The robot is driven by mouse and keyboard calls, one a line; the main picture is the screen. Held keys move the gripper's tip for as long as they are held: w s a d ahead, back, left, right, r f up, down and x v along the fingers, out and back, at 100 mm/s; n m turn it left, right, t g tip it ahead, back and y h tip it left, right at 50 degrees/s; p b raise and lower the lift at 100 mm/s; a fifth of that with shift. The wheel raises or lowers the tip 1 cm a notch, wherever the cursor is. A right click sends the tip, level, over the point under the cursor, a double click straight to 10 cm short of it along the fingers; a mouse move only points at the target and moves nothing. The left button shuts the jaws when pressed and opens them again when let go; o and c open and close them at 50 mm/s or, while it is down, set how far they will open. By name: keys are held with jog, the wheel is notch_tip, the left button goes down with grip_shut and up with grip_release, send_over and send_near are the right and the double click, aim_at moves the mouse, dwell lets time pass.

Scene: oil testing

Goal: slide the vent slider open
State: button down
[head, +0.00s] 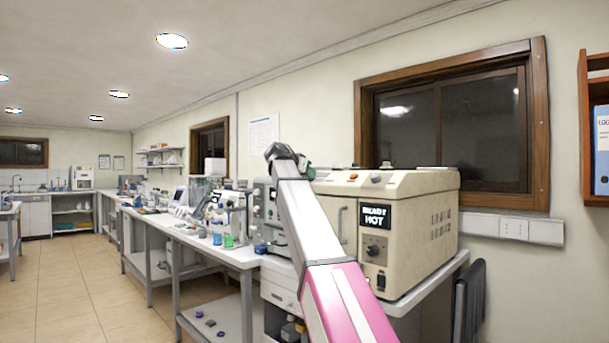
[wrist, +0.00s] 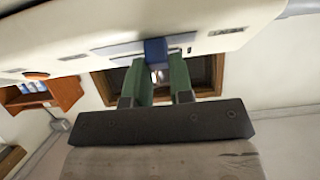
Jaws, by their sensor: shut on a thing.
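The vent slider has a blue knob (wrist: 156,50) in a grey-blue track (wrist: 118,49) on the pale top of the oven, seen in the wrist view. My gripper (wrist: 157,63) has its two green fingers closed on either side of the knob. In the head view the beige oven (head: 415,225) stands on the bench and its display reads "READY HOT". The end of my arm reaches its far left corner there, and my gripper (head: 309,173) shows only as a small green part. The slider is hidden in the head view.
An orange knob (head: 352,177) sits on the oven top. Grey equipment (head: 266,205) stands close to the left of the oven, and a window (head: 450,125) is in the wall behind. The floor (head: 90,290) at left is clear.

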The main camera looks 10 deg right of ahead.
aim_at(326, 177)
jog(key=s+d, duration=0.1)
jog(key=s, duration=0.1)
jog(key=s+d, duration=0.2)
jog(key=shift+s, duration=0.1)
jog(key=c, duration=1)
grip_release()
jog(key=shift+s+d, duration=0.1)
jog(key=shift+s, duration=0.05)
jog(key=v, duration=1)
jog(key=shift+s+a, duration=0.2)
jog(key=shift+a, duration=0.2)
